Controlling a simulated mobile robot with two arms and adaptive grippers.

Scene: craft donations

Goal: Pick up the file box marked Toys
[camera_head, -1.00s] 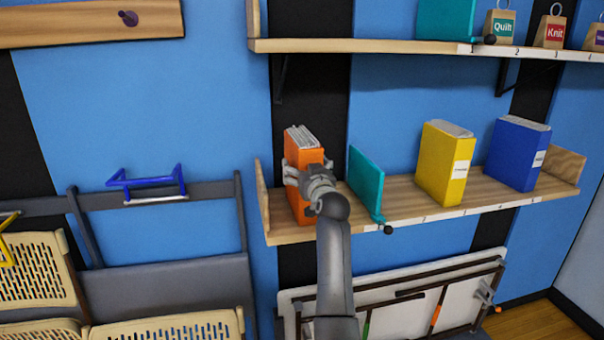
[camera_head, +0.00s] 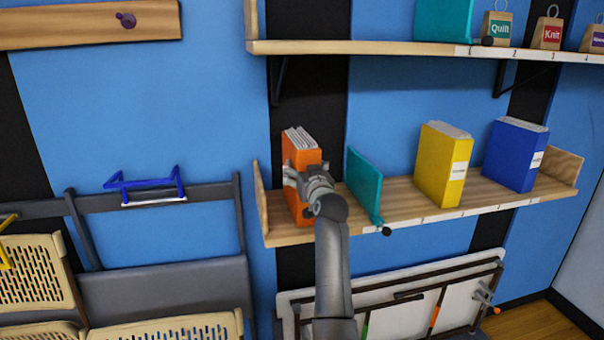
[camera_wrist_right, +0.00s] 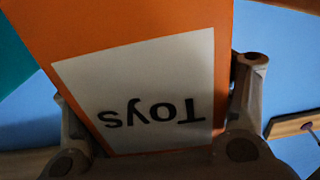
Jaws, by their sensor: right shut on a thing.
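The orange file box (camera_head: 301,152) stands at the left end of the lower wooden shelf, with papers showing at its top. In the right wrist view its white label reads "Toys" upside down, and the orange face (camera_wrist_right: 130,25) fills much of the picture. My right gripper (camera_head: 302,176) is shut on the box, with one finger on each side of it; in the wrist view the fingers (camera_wrist_right: 158,120) flank the label. The arm hides the lower front of the box, so I cannot tell if its base touches the shelf. My left gripper is not in view.
A teal divider (camera_head: 365,184) stands just right of the box on the shelf (camera_head: 400,198). Yellow (camera_head: 444,165) and blue (camera_head: 516,154) file boxes stand further right. The upper shelf (camera_head: 380,46) overhangs above. Folding chairs (camera_head: 160,285) hang at the lower left.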

